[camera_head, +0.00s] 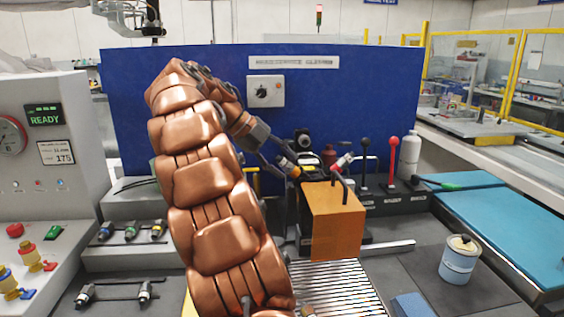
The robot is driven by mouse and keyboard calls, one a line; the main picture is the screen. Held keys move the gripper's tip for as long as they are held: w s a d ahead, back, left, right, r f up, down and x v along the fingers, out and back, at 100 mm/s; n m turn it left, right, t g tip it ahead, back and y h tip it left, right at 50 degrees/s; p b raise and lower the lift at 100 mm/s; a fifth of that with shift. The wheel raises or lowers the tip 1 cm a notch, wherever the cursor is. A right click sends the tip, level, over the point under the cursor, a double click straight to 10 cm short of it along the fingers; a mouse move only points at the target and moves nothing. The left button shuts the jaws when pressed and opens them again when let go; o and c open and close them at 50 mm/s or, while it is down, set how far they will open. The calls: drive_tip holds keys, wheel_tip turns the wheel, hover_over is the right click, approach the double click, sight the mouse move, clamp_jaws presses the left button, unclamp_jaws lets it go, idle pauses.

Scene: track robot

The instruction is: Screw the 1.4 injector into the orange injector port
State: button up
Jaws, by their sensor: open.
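My copper-coloured arm rises through the middle of the camera view, and my gripper (284,162) reaches down to the right from its top. Its thin grey fingers are open beside a part with an orange-yellow band (289,168) on the machine's top left. I cannot tell whether this part is the 1.4 injector or the orange port, or whether the fingers touch it. A similar part with a red band (343,162) slants in on the right. Several injectors (131,230) with coloured bands lie on the grey rack at left; their labels are too small to read.
An orange box-like block (336,222) stands in front of the machine. Black and red levers (393,155) and a white bottle (410,155) stand to the right. A blue-and-white can (459,262) is on the dark mat. The blue panel (180,80) closes off the back.

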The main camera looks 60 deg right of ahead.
drive_tip(key=n+p, duration=0.2)
drive_tip(key=n, duration=0.2)
drive_tip(key=shift+r, duration=0.15)
drive_tip(key=n+p, duration=0.3)
drive_tip(key=n, duration=0.1)
drive_tip(key=shift+n, duration=0.4)
drive_tip(key=shift+n+p, duration=1.1)
drive_tip(key=shift+n, duration=0.5)
